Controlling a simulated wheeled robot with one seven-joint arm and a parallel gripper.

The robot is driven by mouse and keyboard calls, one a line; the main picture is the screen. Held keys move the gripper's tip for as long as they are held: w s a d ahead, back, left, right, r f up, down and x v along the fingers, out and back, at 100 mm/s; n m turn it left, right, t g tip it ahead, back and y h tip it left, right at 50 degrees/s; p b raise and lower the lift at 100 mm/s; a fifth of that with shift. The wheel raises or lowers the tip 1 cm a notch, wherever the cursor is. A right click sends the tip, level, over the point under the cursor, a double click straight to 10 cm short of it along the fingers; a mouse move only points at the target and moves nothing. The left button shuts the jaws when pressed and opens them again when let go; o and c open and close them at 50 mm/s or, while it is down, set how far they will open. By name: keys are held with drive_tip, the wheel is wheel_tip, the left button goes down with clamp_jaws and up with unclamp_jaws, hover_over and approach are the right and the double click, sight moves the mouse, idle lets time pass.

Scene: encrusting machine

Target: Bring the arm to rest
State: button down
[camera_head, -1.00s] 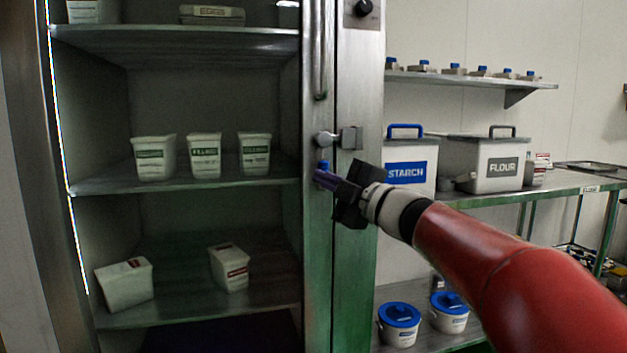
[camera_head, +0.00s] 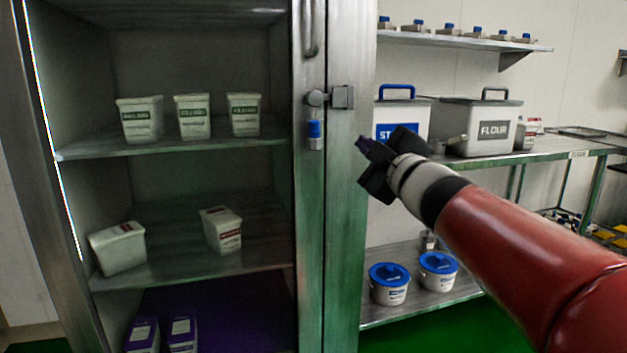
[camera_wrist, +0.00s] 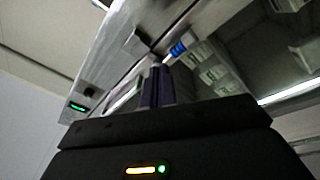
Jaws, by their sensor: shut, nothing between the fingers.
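My gripper (camera_head: 361,143) is shut and empty, held in the air in front of the right edge of the steel cabinet (camera_head: 343,230). In the wrist view its two dark purple fingers (camera_wrist: 157,87) are together. A padlock-like piece with a blue band (camera_head: 314,135) hangs below the cabinet latch (camera_head: 330,98), a little left of the fingertips and apart from them. It also shows in the wrist view (camera_wrist: 178,49). My gripper covers part of the starch bin (camera_head: 402,110).
The cabinet shelves hold several white tubs (camera_head: 193,117), two of them tilted on the lower shelf. At right are a flour bin (camera_head: 485,128) on a steel table (camera_head: 540,152) and blue-lidded buckets (camera_head: 388,284) below. Green floor (camera_head: 450,325) shows bottom right.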

drive_tip(key=s+d+f+m+g+h, duration=0.35)
drive_tip(key=s+f+m+h, duration=0.2)
drive_tip(key=f, duration=0.25)
drive_tip(key=s+d+f+m+g+h, duration=0.2)
drive_tip(key=s+d+f+m+h, duration=0.25)
drive_tip(key=s+f+m, duration=0.35)
drive_tip(key=s+a+f+m+g+y, duration=0.2)
drive_tip(key=s+f+g, duration=0.5)
drive_tip(key=s+f, duration=0.7)
drive_tip(key=shift+s+a+f+y, duration=0.25)
drive_tip(key=shift+a+f+y, duration=0.15)
drive_tip(key=shift+a, duration=0.3)
drive_tip(key=shift+g, duration=0.25)
